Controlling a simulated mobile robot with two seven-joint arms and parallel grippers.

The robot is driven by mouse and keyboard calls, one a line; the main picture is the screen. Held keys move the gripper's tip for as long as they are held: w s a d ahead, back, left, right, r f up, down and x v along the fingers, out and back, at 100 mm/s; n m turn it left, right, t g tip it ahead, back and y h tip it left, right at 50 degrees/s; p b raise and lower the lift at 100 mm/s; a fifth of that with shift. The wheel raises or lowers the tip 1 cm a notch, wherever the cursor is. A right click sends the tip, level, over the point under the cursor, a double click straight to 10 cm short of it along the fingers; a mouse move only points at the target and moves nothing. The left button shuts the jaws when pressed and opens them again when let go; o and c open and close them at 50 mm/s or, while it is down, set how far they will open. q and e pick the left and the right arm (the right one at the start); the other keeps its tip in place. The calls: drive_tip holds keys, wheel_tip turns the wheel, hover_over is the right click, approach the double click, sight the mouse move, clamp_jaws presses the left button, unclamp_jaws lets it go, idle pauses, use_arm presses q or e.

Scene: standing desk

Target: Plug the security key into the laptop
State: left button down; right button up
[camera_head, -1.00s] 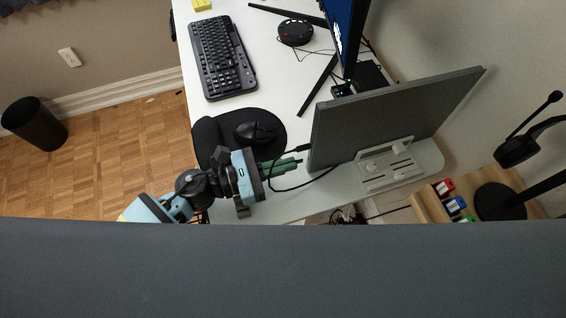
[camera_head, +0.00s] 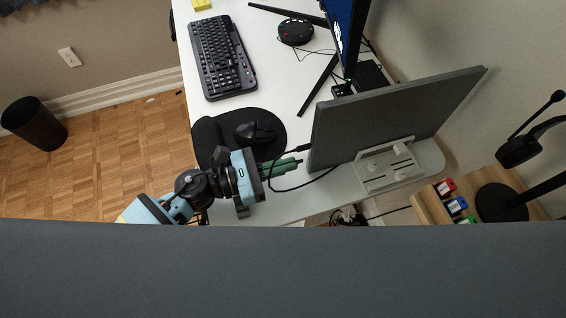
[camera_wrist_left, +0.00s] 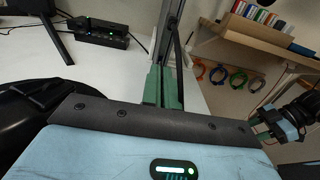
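The laptop (camera_head: 395,115) shows as a dark grey panel on a white stand at the desk's right end. My left gripper (camera_head: 297,161) points at its near left edge, a short gap away. Its green fingers are close together, and a small dark piece, apparently the security key (camera_head: 300,160), shows at their tips. In the left wrist view the fingers (camera_wrist_left: 163,88) stand almost together before the laptop's narrow edge (camera_wrist_left: 170,40); the key is not clear there. My right gripper (camera_wrist_left: 263,131) shows small at the right of that view, its opening unclear.
A black cable (camera_head: 305,183) loops beside the left fingers to the laptop's edge. A mouse (camera_head: 255,132) lies on a black mouse pad (camera_head: 270,117) near the left gripper. A keyboard (camera_head: 222,58), a monitor (camera_head: 345,35) and a black dock (camera_wrist_left: 100,38) stand farther off.

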use_arm(q)
drive_tip(key=shift+x, duration=1.1)
idle(0.4)
drive_tip(key=c, duration=2.1)
unclamp_jaws()
drive_tip(key=shift+c, duration=0.2)
drive_tip(key=o, duration=0.5)
drive_tip(key=shift+o, duration=0.2)
drive_tip(key=b+v, duration=0.1)
drive_tip(key=v, duration=0.5)
drive_tip(key=shift+s+a+f+b, duration=0.1)
drive_tip(key=shift+a+b, duration=0.2)
drive_tip(key=shift+a, duration=0.05)
drive_tip(key=shift+s+a, duration=0.15)
drive_tip(key=shift+a, duration=0.35)
